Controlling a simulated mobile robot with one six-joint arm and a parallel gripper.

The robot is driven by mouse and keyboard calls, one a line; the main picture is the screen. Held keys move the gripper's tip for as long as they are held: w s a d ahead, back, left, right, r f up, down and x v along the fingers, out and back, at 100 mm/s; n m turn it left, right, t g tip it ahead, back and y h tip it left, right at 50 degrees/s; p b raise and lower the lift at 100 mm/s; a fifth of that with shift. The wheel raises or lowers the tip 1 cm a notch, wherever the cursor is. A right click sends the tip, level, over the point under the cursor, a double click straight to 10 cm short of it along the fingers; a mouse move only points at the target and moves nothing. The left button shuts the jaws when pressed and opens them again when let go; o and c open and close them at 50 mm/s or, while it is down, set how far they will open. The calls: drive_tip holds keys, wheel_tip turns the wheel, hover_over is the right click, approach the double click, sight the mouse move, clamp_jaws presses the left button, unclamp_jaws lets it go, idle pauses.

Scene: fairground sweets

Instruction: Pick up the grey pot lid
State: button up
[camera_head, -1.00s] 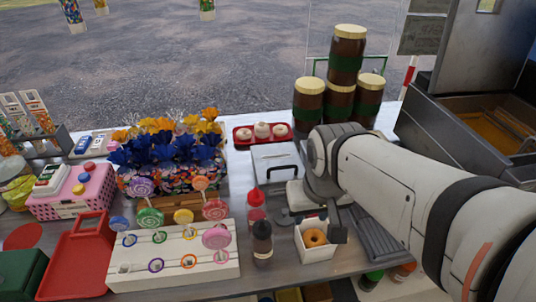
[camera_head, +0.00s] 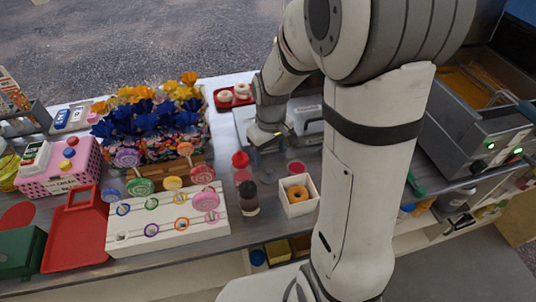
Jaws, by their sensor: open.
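My gripper (camera_head: 268,140) points down over the middle of the counter, behind the red-capped bottle. Its jaws are open, and I see nothing held in them. A flat light-grey surface (camera_head: 308,117) shows behind and to the right of the gripper. My wrist and gripper cover much of that area. I cannot clearly make out the grey pot lid, and I cannot tell whether the gripper touches anything below it.
A red squeeze bottle (camera_head: 241,167) and a dark-capped bottle (camera_head: 248,198) stand just in front of the gripper. A white box (camera_head: 299,206) holds a doughnut. A lollipop stand (camera_head: 170,240) and flowers (camera_head: 165,135) are to the left. A red tray (camera_head: 222,104) lies behind.

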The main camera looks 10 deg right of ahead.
sight(269, 170)
drive_tip(key=shift+w+f, duration=0.3)
drive_tip(key=shift+f, duration=0.3)
drive_tip(key=f, duration=0.4)
drive_tip(key=f+p, duration=0.1)
drive_tip(key=f, duration=0.2)
drive_tip(key=shift+s+a+f, duration=0.1)
drive_tip(key=shift+s+f, duration=0.1)
drive_tip(key=shift+f, duration=0.15)
drive_tip(key=c, duration=0.7)
drive_tip(key=shift+r, duration=0.1)
